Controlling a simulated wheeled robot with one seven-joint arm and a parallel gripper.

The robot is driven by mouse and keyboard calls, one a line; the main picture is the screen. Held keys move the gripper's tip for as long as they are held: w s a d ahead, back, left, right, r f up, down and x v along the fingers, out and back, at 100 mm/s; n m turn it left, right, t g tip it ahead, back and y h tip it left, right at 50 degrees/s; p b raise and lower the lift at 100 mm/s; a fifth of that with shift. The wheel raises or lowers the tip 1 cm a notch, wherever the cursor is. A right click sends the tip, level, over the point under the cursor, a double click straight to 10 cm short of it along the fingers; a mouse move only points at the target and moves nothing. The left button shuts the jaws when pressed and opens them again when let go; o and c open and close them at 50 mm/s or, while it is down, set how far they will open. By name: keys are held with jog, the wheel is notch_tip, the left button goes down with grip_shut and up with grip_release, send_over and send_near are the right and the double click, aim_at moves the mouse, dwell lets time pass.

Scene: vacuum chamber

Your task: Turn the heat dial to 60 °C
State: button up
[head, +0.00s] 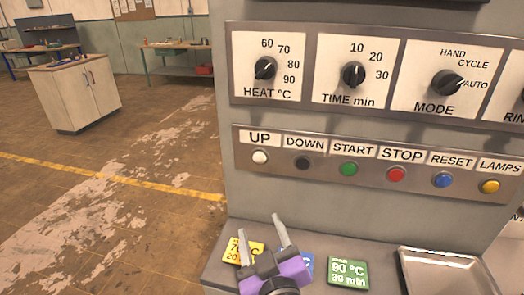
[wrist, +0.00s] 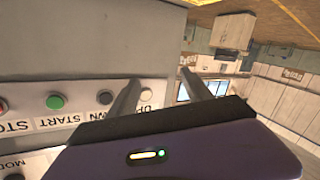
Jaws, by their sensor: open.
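The heat dial (head: 265,68) is a small black knob on a white plate at the upper left of the panel. Its plate reads 60, 70, 80 and 90 clockwise from the top, with HEAT °C below. Its pointer is too small to read surely. My gripper (head: 262,224) is open and empty, low in front of the panel, below the button row and well below the dial. In the wrist view its two fingers (wrist: 162,77) stand apart near the white UP button (wrist: 146,94). The heat dial is not seen in the wrist view.
The time dial (head: 353,75) and mode dial (head: 447,83) are right of the heat dial. Below is a button row with the green START button (head: 349,169). On the ledge lie a yellow card (head: 232,250), a green card (head: 347,273) and a metal tray (head: 440,257).

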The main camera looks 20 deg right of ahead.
jog(key=w+r+m+h, duration=0.2)
jog(key=r, duration=0.5)
jog(key=w+r+m+h, duration=0.1)
jog(key=w+r, duration=0.2)
jog(key=r, duration=0.3)
jog(key=m+g+h+p, duration=0.2)
jog(key=m+h, duration=0.2)
jog(key=m, duration=0.2)
send_near(263, 72)
jog(key=x, duration=0.3)
jog(key=p+x, duration=0.1)
jog(key=x, duration=0.5)
jog(key=shift+w+d+f+p, duration=0.1)
jog(key=shift+w+d+p, duration=0.15)
jog(key=shift+w+p, duration=0.05)
jog(key=shift+c, duration=0.5)
grip_shut()
